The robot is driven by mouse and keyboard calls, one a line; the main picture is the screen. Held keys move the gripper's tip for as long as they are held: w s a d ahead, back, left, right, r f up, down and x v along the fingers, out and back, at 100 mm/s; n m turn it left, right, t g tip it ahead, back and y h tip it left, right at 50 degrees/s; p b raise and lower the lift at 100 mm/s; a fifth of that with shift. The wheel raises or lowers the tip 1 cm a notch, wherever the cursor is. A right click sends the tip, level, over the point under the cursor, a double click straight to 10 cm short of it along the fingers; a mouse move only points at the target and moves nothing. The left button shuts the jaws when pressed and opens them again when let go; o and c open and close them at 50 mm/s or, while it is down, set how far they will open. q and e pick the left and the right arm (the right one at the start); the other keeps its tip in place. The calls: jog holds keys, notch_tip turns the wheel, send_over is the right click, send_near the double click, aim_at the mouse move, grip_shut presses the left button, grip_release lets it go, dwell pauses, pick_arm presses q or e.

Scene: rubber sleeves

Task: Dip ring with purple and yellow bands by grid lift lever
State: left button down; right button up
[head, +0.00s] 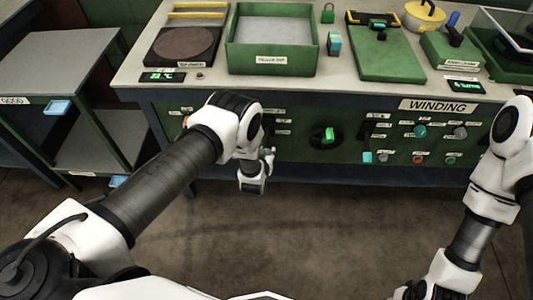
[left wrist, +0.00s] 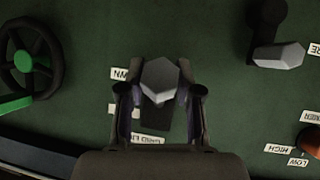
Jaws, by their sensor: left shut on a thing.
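My left gripper (left wrist: 160,98) is shut on the grey faceted knob of the grid lift lever (left wrist: 160,78) on the green panel. One finger is on each side of the knob. A label by it is partly covered but seems to read "grid lift", and one ending in "WN" sits beside it. In the head view my left wrist hides the fingers and this lever. I cannot make out a ring with purple and yellow bands in either view. My right arm is at the right of the head view, and its gripper does not show clearly.
A handwheel with a green grip (head: 327,137) is right of my left wrist; it also shows in the left wrist view (left wrist: 30,62). Another grey-knobbed lever (left wrist: 278,55) is nearby. On the bench stand a green tray (head: 229,55), a round brown plate (head: 184,46) and a yellow pot (head: 424,17).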

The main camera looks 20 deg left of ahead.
pick_arm(q)
jog(key=c, duration=0.8)
grip_release()
jog(key=shift+w, duration=0.1)
jog(key=shift+o, duration=0.2)
jog(key=v, duration=1.2)
jog(key=shift+a, duration=0.1)
